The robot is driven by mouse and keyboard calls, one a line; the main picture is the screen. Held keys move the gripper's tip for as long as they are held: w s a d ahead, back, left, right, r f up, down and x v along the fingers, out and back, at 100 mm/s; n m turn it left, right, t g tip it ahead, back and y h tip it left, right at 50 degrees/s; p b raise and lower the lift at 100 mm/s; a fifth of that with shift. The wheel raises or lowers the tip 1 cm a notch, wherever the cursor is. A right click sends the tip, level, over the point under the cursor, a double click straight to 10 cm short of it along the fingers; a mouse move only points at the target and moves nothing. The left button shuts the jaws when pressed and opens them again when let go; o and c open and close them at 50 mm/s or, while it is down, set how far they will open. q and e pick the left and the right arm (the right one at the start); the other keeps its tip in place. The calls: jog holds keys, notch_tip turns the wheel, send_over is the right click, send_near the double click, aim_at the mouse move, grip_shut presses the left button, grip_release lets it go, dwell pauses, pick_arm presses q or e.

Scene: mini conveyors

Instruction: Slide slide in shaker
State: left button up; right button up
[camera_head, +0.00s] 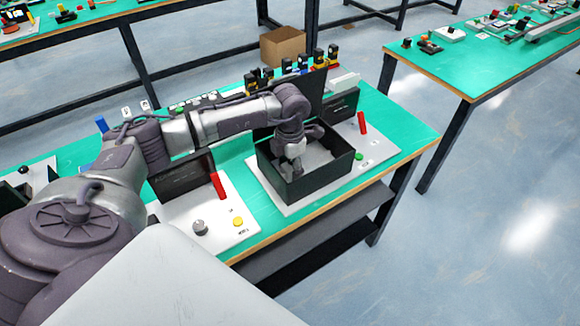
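A black open-topped box (328,176), which may be the shaker, stands on a white plate (375,164) on the green bench. My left arm comes in from the left and bends down over this box. My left gripper (291,168) points down inside the box's left part, close to its near left wall. Its fingertips are small and partly hidden, so I cannot tell whether they are apart or hold anything. A pale surface shows inside the box; I cannot tell whether it is a slide or the floor. My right gripper is out of view.
A second white plate (178,212) with a black panel, red handle (217,186), grey knob (199,228) and yellow button (238,221) lies to the left. Another red handle (362,122) and a green button (359,156) sit right of the box. Black and yellow parts line the bench's back.

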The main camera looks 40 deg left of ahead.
pick_arm(q)
grip_shut()
jog(key=shift+w+d+f+b, duration=0.1)
jog(key=shift+w+d+b, duration=0.05)
jog(key=shift+w+b, duration=0.15)
jog(key=shift+w+d+b, duration=0.25)
jog(key=shift+w+b, duration=0.15)
jog(key=shift+w, duration=0.15)
jog(key=shift+w+d+b, duration=0.2)
jog(key=shift+w+b, duration=0.15)
jog(key=shift+w, duration=0.2)
jog(key=shift+w+d, duration=0.1)
jog(key=shift+w, duration=0.2)
jog(key=shift+o, duration=2.2)
grip_release()
